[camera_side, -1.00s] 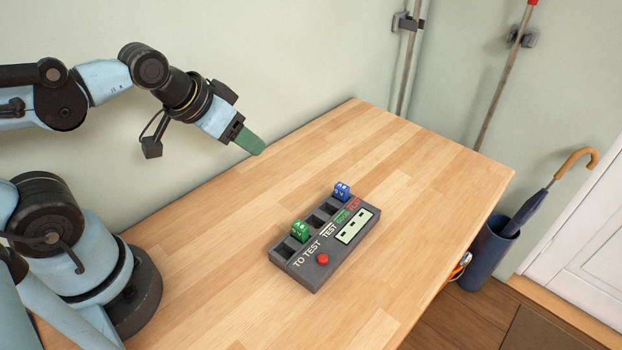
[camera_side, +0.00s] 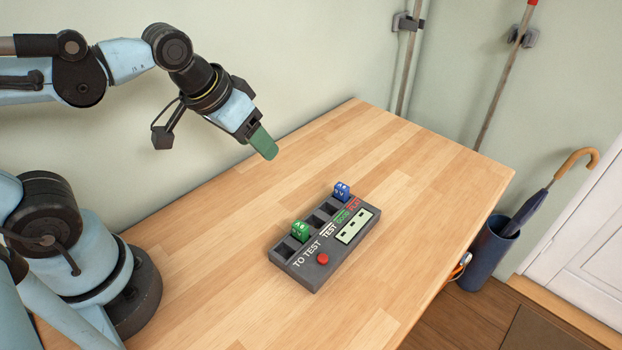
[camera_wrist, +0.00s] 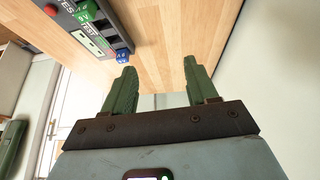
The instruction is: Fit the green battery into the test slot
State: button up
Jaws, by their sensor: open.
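The green battery (camera_side: 300,229) stands upright in a slot on the "TO TEST" side of the dark grey tester (camera_side: 318,275). Empty dark slots show on both sides of it. The battery also shows at the top left of the wrist view (camera_wrist: 86,10). A blue battery (camera_side: 341,191) sits in the slot at the tester's far end. The slots between the two batteries look empty. My gripper (camera_side: 268,151) is above the table, up and to the left of the tester, apart from it. In the wrist view its green fingers (camera_wrist: 158,75) are spread with nothing between them.
The tester has a red button (camera_side: 322,258) and a pale display panel (camera_side: 354,226) on its front. The wooden table (camera_side: 430,165) is clear around it. A blue umbrella bin (camera_side: 488,255) stands beyond the table's right edge.

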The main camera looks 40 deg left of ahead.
jog(key=d+g, duration=0.6)
jog(key=d, duration=0.5)
send_over(300, 225)
jog(key=shift+n, duration=0.3)
jog(key=f, duration=0.5)
jog(key=shift+w+d, duration=0.1)
jog(key=shift+w, duration=0.1)
jog(key=shift+s+f, duration=0.2)
jog(key=shift+f, duration=2.9)
jog(key=shift+c, duration=0.3)
grip_shut()
jog(key=shift+r, duration=0.15)
